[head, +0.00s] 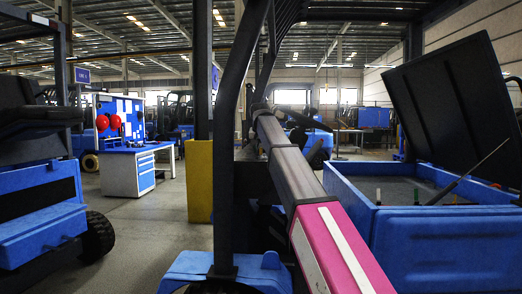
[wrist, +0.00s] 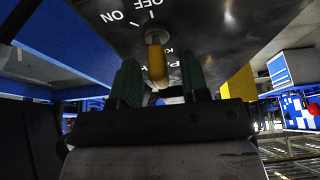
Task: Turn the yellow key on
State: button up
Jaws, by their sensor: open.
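The yellow key (wrist: 156,64) sits in a round lock on a dark, scuffed panel (wrist: 215,28) in the wrist view. The panel carries white ON and OFF lettering, upside down in this view, with short white marks beside the lock. More lettering on the panel is partly hidden behind my gripper. My gripper (wrist: 160,72) is open, with one green finger on each side of the key. Gaps show between the key and both fingers near the tips. I cannot tell the key's exact turn angle. The key and my gripper do not show in the head view.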

grip_shut()
jog(key=shift+m, duration=0.3)
jog(key=m+h, duration=0.1)
jog(key=m, duration=0.3)
jog(key=shift+g+h, duration=0.3)
jog(key=shift+h, duration=0.1)
jog(key=shift+m+g+h, duration=0.5)
jog(key=shift+m+h, duration=0.1)
jog(key=shift+m, duration=1.6)
